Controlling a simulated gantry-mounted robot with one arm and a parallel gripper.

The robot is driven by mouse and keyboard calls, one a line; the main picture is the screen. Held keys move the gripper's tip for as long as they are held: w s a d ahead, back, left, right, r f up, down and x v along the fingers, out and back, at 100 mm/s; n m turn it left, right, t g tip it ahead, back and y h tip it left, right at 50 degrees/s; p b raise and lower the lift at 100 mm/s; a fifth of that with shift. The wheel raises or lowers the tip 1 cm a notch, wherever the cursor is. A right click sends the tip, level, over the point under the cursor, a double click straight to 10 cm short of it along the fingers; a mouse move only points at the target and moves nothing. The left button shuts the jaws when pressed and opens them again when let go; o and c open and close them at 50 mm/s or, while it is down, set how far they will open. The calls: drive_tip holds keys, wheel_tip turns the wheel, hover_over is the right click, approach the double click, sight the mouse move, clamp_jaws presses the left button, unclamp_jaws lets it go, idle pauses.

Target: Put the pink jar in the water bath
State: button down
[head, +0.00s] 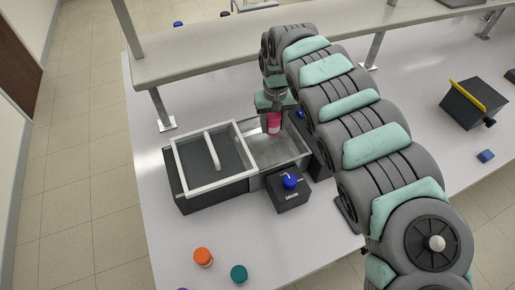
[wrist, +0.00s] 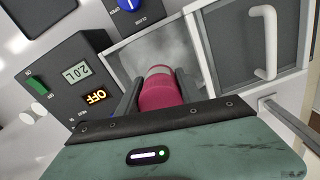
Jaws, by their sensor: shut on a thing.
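The pink jar (head: 274,123) is held by my gripper (head: 273,115) over the open right part of the water bath (head: 292,150). My gripper is shut on the jar, with a finger on each side of it in the wrist view (wrist: 160,92). The jar (wrist: 160,90) has a paler far end pointing down toward the bath's metal basin (wrist: 190,45). I cannot tell whether it touches the basin floor. A sliding lid with a white frame and handle (head: 213,152) covers the left part of the bath.
A box labelled DRAIN with a blue knob (head: 290,182) stands in front of the bath. A control box (wrist: 75,85) beside it reads 2.0 or similar and OFF. Orange (head: 203,257) and teal (head: 238,274) jars stand at the front. A shelf (head: 220,48) spans the back.

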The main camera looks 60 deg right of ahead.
drive_tip(key=shift+d+f, duration=0.1)
drive_tip(key=shift+d, duration=0.2)
drive_tip(key=shift+w+f, duration=0.1)
drive_tip(key=shift+f, duration=0.3)
drive_tip(key=b, duration=0.2)
hover_over(271, 163)
drive_tip(key=f, duration=1.4)
drive_tip(key=shift+a+f, duration=0.2)
drive_tip(key=shift+f, duration=0.05)
drive_tip(key=shift+d+f, duration=0.15)
drive_tip(key=shift+f, duration=2.05)
drive_tip(key=shift+b, duration=0.3)
drive_tip(key=shift+f, duration=0.2)
drive_tip(key=c, duration=0.8)
unclamp_jaws()
drive_tip(key=shift+o, duration=0.2)
drive_tip(key=shift+r, duration=0.1)
